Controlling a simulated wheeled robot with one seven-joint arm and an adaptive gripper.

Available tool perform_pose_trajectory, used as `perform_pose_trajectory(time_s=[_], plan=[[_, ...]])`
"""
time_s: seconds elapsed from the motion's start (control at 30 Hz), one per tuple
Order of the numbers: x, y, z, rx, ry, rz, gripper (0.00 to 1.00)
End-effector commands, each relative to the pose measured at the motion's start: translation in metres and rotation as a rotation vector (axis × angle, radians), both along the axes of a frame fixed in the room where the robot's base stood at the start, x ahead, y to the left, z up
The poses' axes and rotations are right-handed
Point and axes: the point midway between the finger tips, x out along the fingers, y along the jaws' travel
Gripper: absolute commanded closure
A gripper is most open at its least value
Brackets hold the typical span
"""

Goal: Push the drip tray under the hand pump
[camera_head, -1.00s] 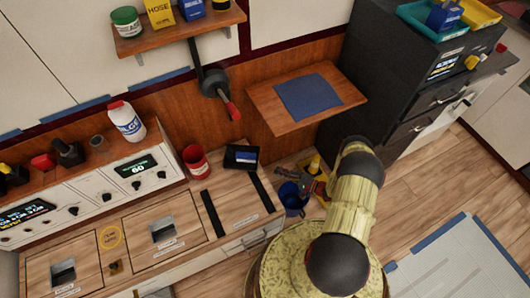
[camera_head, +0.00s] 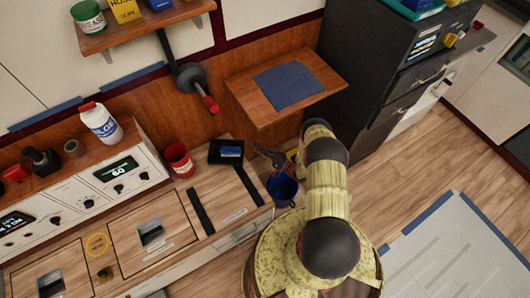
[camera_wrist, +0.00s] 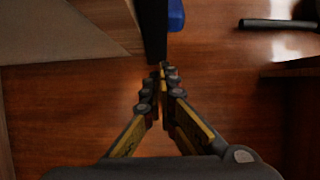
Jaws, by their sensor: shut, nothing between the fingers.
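The black drip tray (camera_head: 213,157) sits at the back of the wooden counter, with a blue patch on it. The hand pump (camera_head: 190,76), grey and round with a red-ended handle, is on the wood wall above and left of the tray in the head view. My gripper (camera_head: 259,149) is shut and empty, just right of the tray; I cannot tell whether it touches. In the wrist view the shut fingertips (camera_wrist: 163,70) are close to a dark upright edge with blue beside it, probably the tray. The tray's far side is not clear there.
A red mug (camera_head: 179,160) stands left of the tray. Two black strips (camera_head: 200,212) run along the counter in front. A blue bucket (camera_head: 282,189) is below my gripper. A wooden shelf with a blue mat (camera_head: 287,84) juts out above right.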

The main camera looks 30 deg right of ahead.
Motion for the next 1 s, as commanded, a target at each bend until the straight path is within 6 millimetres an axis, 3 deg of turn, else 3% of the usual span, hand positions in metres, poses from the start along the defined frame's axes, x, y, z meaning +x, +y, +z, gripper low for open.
perform_pose_trajectory(time_s=[0.2, 0.67, 1.0], plan=[[0.007, 0.021, 0.000, 0.000, 0.001, 0.002, 1.00], [0.009, 0.026, 0.000, 0.000, 0.001, 0.001, 1.00], [0.023, 0.063, -0.001, 0.000, 0.000, 0.002, 1.00]])
